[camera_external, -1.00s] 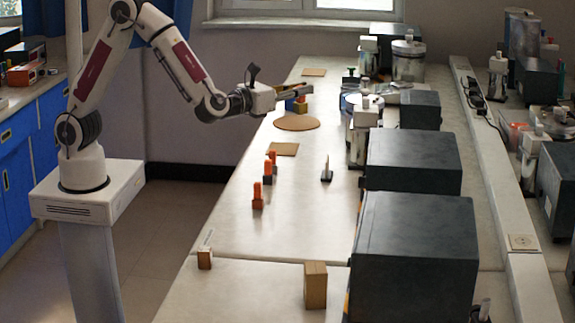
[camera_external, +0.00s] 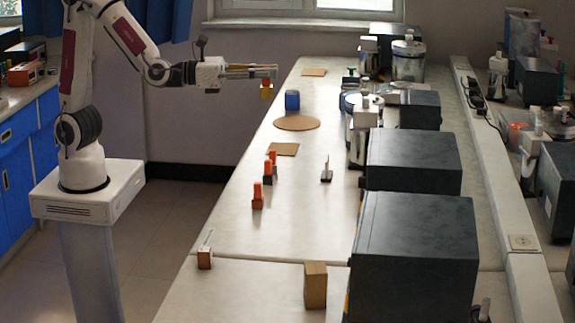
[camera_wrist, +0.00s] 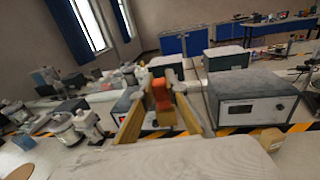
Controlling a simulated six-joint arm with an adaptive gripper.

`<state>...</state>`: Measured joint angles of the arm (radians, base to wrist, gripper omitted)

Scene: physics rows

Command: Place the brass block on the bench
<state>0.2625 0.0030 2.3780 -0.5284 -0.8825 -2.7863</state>
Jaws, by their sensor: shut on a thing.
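The brass block (camera_external: 266,93) is small and yellow with an orange upper part. My gripper (camera_external: 270,73) is shut on it and holds it in the air beside the far left edge of the bench (camera_external: 240,215), above the tabletop's height. In the wrist view, the orange part (camera_wrist: 160,92) sits between the two fingers of my gripper (camera_wrist: 163,88), with the yellow part (camera_wrist: 166,117) below it. Whether the block hangs over the bench or just off its edge is hard to tell.
A blue cylinder (camera_external: 292,101) stands behind a round brown mat (camera_external: 297,123). Square brown pads (camera_external: 283,149) lie along the bench. Orange-topped pieces (camera_external: 257,195) and wooden blocks (camera_external: 315,285) stand nearer. Dark boxes (camera_external: 412,245) line the right side. The middle is mostly clear.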

